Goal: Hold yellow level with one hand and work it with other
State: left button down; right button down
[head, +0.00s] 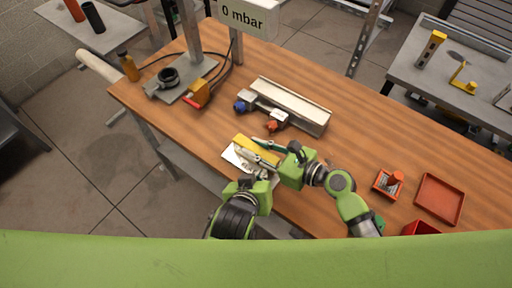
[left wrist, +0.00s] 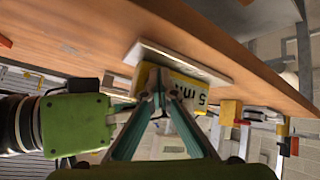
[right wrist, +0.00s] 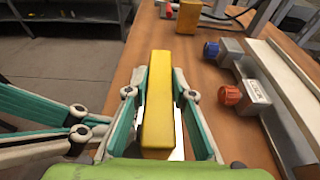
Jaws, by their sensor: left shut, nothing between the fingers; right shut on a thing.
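The yellow level (head: 252,150) is over the white plate (head: 231,157) near the front edge of the wooden bench. My right gripper (head: 262,147) is shut on the level; in the right wrist view the level (right wrist: 158,105) lies lengthwise between its teal fingers (right wrist: 160,92). My left gripper (head: 249,169) is on the near side of the level, shut and empty. In the left wrist view its fingertips meet (left wrist: 158,78) in front of the level's labelled face (left wrist: 183,95). I cannot tell whether they touch it.
Behind are a long metal housing (head: 290,105) with blue (right wrist: 211,49) and red (right wrist: 231,95) knobs. Red trays (head: 440,198) lie at right.

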pick_arm(q)
jog(key=shift+w+d+r, duration=0.15)
jog(key=shift+w+d, duration=0.1)
jog(key=shift+w, duration=0.2)
jog(key=shift+s+a, duration=0.1)
jog(key=shift+a, duration=0.05)
jog(key=shift+s+a+r, duration=0.1)
jog(key=shift+s+a, duration=0.1)
jog(key=shift+s, duration=0.45)
jog(key=s+a, duration=0.3)
jog(key=s, duration=0.1)
jog(key=shift+s+a, duration=0.35)
jog(key=shift+s, duration=0.05)
pick_arm(e)
jog(key=c, duration=1.6)
grip_release()
jog(key=shift+c, duration=0.2)
jog(key=shift+d, duration=0.1)
